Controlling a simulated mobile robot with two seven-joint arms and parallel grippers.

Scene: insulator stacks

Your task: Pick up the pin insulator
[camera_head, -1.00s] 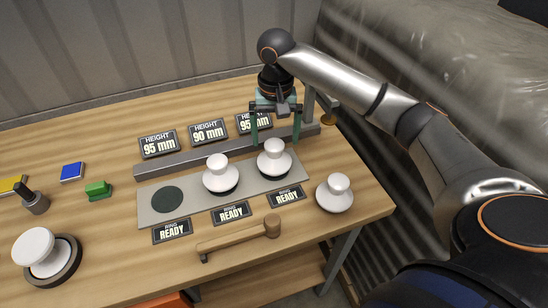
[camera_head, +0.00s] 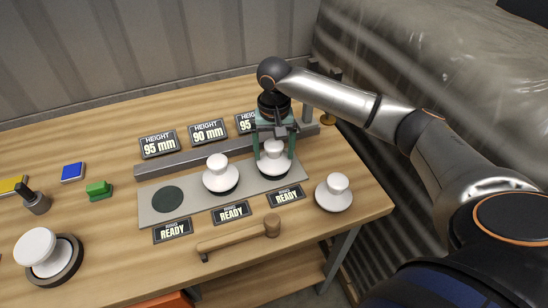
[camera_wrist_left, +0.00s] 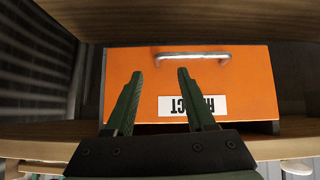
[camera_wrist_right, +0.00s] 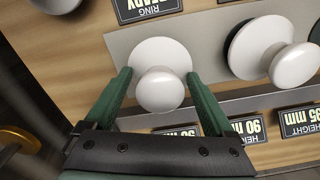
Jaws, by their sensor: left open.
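Several white pin insulators show in the head view. One (camera_head: 273,169) stands upright at the right of a grey plate (camera_head: 200,206), another (camera_head: 221,181) stands at its middle, and one (camera_head: 334,198) stands on the table to the right. My right gripper (camera_head: 274,156) is over the plate's right insulator. In the right wrist view its fingers (camera_wrist_right: 158,72) are open on either side of that insulator's knob (camera_wrist_right: 158,92), with small gaps visible. My left gripper (camera_wrist_left: 160,73) is open and empty before an orange drawer (camera_wrist_left: 240,75) marked REJECT.
A fourth white insulator (camera_head: 36,245) sits in a dark ring at left. A wooden mallet (camera_head: 240,236) lies in front of the READY signs (camera_head: 231,213). Behind the plate are a grey rail (camera_head: 190,163) and height signs (camera_head: 208,132). The plate's left dark circle (camera_head: 167,199) is empty.

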